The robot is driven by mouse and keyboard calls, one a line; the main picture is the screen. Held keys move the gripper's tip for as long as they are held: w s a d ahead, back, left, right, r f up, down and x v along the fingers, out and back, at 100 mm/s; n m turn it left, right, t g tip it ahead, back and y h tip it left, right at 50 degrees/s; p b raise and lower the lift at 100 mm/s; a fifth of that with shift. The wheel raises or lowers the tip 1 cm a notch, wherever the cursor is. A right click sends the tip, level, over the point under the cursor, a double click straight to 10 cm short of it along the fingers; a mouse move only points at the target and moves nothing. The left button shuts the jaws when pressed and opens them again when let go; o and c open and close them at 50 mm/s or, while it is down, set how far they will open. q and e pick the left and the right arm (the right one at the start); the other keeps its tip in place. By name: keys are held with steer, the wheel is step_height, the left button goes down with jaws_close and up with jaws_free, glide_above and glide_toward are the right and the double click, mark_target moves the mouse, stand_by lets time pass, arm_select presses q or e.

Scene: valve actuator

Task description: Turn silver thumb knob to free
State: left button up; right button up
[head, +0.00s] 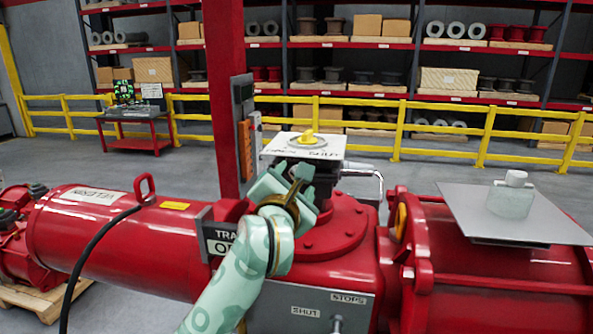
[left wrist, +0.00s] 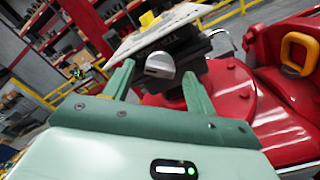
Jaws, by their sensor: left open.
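The silver thumb knob (left wrist: 160,64) shows in the left wrist view as a rounded metal knob on the front of the dark box (left wrist: 178,50) below the white plate. My left gripper (left wrist: 155,80) is open, with one finger on each side of the knob in that view; I cannot tell whether either finger touches it. In the head view my left gripper (head: 290,180) is in front of the dark box and largely hides the knob. A yellow pointer (head: 306,137) sits on top of the white plate (head: 325,151). My right gripper is not in view.
The red valve actuator (head: 115,235) fills the foreground. A red post (head: 223,100) stands left of the white plate. A grey tray (head: 470,212) with a translucent bottle (head: 511,195) is at the right. A lower panel (head: 310,300) reads SHUT and STOPS. Yellow railings (head: 450,128) stand behind.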

arm_select(q)
steer(key=shift+w+d, duration=0.15)
steer(key=shift+w, duration=0.55)
steer(key=shift+w+d, duration=0.1)
steer(key=shift+w, duration=0.55)
